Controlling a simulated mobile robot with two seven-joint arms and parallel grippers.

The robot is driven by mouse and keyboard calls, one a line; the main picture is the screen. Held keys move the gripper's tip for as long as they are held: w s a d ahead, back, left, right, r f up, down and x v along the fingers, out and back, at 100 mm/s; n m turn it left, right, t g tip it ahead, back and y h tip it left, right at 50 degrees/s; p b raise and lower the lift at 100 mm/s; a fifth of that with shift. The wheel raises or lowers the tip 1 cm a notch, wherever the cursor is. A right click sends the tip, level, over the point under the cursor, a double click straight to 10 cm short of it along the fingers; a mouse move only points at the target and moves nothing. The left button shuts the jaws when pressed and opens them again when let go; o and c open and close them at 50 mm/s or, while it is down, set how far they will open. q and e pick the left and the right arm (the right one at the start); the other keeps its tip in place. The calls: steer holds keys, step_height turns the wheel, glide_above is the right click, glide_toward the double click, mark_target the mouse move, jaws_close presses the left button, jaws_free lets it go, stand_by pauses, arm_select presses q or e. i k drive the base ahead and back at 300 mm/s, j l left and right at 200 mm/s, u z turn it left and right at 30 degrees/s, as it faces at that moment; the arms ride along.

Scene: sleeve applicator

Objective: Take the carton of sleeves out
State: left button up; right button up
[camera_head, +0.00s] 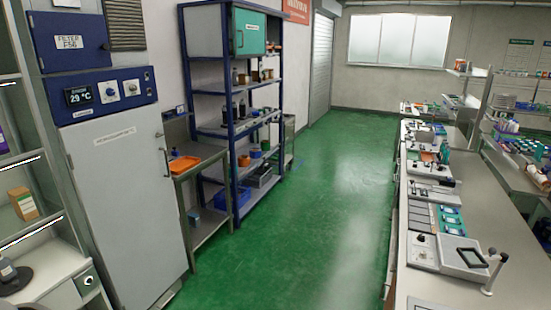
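Neither of my grippers shows in the head view. No box in view can be read as the carton of sleeves. A small brown carton with a green and white label (23,203) stands upright on a shelf at the left edge; I cannot tell whether it holds sleeves. A cabinet with a teal front (248,32) and a small label sits on top of the blue rack. The front looks shut and hides what is inside.
A tall grey incubator (115,190) with a shut door stands at the left. Beside it are a steel table with an orange tray (185,164) and a blue rack (234,130). A long bench (470,210) with several devices runs along the right. The green floor (310,220) between is clear.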

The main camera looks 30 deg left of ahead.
mark_target(21, 198)
steer(key=i+j+u, duration=0.25)
steer(key=i+u, duration=0.65)
steer(key=i+l+u, duration=0.1)
steer(key=i+u, duration=0.3)
steer(key=i, duration=0.2)
steer(key=i+l+u, duration=0.3)
steer(key=i+u, duration=0.15)
steer(key=i+j+u, duration=0.25)
steer(key=u, duration=0.2)
steer(key=i+j+u, duration=0.15)
steer(key=i+u, duration=0.2)
steer(key=u, duration=0.15)
steer(key=i+u, duration=0.7)
steer(key=u, duration=0.2)
steer(key=i+l+u, duration=0.25)
steer(key=u, duration=0.25)
steer(key=i+u, duration=0.25)
steer(key=i+l+u, duration=0.2)
steer(key=i, duration=0.2)
